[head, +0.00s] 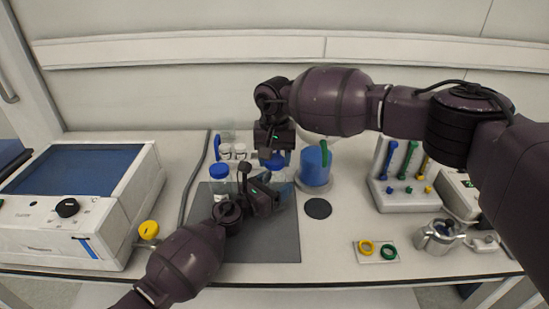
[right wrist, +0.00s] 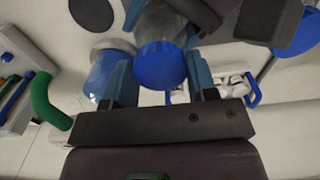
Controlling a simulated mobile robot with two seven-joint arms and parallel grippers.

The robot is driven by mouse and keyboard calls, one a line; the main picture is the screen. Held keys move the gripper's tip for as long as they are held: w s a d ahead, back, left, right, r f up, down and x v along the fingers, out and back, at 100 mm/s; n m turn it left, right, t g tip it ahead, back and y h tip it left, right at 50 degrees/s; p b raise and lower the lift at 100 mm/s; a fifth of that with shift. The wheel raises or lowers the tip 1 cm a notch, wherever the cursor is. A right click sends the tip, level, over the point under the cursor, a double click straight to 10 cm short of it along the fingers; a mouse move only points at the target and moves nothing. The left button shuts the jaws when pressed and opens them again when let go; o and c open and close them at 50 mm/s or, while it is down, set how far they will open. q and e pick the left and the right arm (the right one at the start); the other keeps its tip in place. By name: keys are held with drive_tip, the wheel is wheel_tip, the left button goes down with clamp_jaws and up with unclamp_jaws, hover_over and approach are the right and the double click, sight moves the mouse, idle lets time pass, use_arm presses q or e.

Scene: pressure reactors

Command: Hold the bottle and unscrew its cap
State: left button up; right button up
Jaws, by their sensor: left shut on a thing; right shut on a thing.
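The bottle (right wrist: 158,26) stands below my right gripper, with its blue cap (head: 272,160) on top. In the right wrist view the cap (right wrist: 160,65) sits between the two fingers. My right gripper (head: 274,153) comes from above and is shut on the cap. My left gripper (head: 275,187) reaches in low from the front left and is shut on the bottle's body. The grippers hide much of the bottle, and I cannot tell whether its base touches the mat. Whether the cap is loosened does not show.
A second blue-capped bottle (head: 219,173) stands left of my grippers, near white-capped vials (head: 240,150). A blue-filled vessel with a green handle (head: 314,168) is close on the right. A dark disc (head: 318,208) lies in front of it. The grey mat's front (head: 265,248) is clear.

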sight(275, 159)
drive_tip(key=shift+r, duration=1.9)
use_arm(q)
drive_tip(key=o, duration=1.8)
